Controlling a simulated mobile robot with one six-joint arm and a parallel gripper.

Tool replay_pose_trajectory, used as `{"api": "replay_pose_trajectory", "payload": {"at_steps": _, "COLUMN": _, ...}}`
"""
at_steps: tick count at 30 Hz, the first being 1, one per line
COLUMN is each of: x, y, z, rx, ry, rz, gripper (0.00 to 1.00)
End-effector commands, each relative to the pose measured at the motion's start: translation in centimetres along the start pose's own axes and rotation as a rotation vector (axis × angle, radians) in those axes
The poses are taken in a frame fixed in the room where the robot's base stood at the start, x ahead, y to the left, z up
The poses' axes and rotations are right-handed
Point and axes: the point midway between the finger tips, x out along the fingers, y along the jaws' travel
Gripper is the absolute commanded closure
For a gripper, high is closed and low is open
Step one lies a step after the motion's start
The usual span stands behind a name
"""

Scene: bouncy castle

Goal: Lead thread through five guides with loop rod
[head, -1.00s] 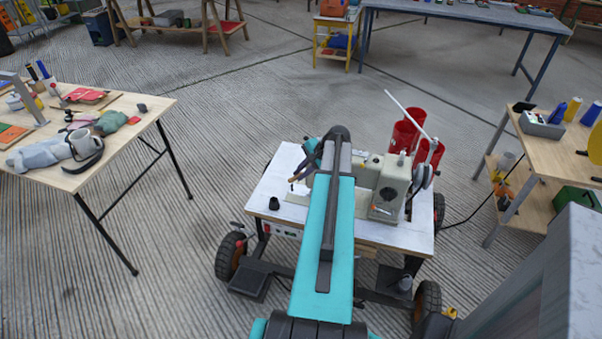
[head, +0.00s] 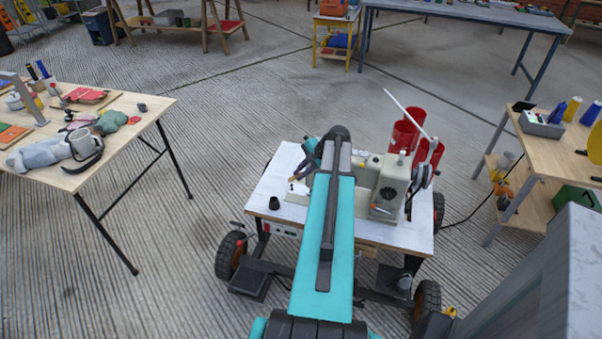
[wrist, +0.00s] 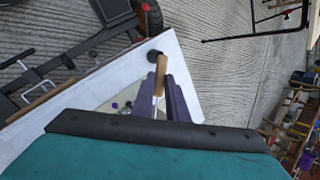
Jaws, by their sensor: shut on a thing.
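My gripper (wrist: 162,92) is shut on the loop rod, whose wooden handle (wrist: 160,76) shows between the two dark fingers in the wrist view. In the head view my gripper (head: 306,166) is above the left part of a white-topped sewing table (head: 270,188), partly hidden by my arm. A grey-beige sewing machine (head: 393,188) stands on the table, right of my gripper, its left part behind my arm. The rod's loop end, the thread and the separate guides are too small or hidden to make out.
A small black cup (head: 274,203) stands near the table's left front edge. A cluttered wooden table (head: 150,107) is at left, and another table (head: 535,140) at right.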

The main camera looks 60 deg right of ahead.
Motion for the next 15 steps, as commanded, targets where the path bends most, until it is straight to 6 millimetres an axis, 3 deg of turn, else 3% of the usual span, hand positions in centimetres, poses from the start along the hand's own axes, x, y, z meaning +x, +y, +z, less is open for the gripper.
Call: {"api": "replay_pose_trajectory", "payload": {"at_steps": 15, "x": 0.6, "y": 0.1, "z": 1.6, "rx": 0.000, "ry": -0.001, "rz": 0.001, "gripper": 1.00}}
